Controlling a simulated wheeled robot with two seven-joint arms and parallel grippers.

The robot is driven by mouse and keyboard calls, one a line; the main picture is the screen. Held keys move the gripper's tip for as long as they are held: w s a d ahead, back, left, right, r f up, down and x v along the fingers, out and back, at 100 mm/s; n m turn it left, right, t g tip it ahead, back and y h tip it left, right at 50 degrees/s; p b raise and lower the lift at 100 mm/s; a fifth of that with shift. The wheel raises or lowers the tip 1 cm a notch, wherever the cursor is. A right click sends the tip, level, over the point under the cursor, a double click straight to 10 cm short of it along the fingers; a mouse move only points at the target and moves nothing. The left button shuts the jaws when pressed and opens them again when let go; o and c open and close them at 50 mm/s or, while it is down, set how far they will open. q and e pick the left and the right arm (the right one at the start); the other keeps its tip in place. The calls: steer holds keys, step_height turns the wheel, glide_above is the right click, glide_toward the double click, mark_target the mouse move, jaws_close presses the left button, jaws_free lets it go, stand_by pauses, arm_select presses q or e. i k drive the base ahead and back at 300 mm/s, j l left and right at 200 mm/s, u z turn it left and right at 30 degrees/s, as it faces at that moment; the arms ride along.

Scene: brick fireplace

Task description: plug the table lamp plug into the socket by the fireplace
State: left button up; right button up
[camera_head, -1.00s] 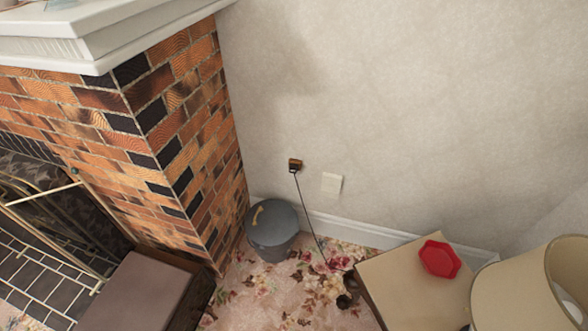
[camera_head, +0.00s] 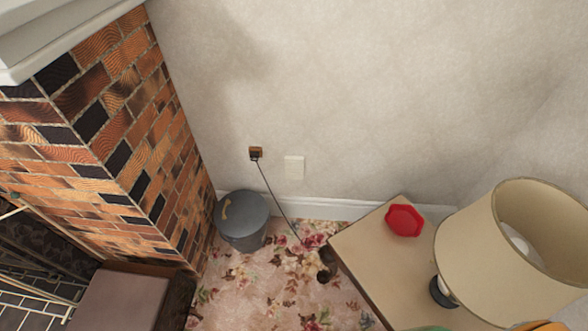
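A small brown socket plate (camera_head: 251,149) is on the wall to the right of the brick fireplace (camera_head: 120,140). A dark plug (camera_head: 256,157) sits at it, and I cannot tell how deep it is seated. A thin black cord (camera_head: 273,192) runs from it down toward the floor near the table. The table lamp (camera_head: 490,235) has a beige shade and a dark base, and stands on the side table (camera_head: 372,262) at the right. Neither of my grippers is in view.
A white wall plate (camera_head: 294,167) is right of the socket. A grey lidded bucket (camera_head: 242,220) stands on the floor below. A red octagonal object (camera_head: 404,220) lies on the table. A low brown box-like piece (camera_head: 118,300) is at lower left. Floral carpet shows between.

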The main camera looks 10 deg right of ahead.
mark_target(255, 156)
steer(key=i+u, duration=0.35)
steer(key=i+l+u, duration=0.15)
steer(key=u, duration=0.25)
steer(key=i+l+u, duration=0.35)
steer(key=i+j, duration=0.05)
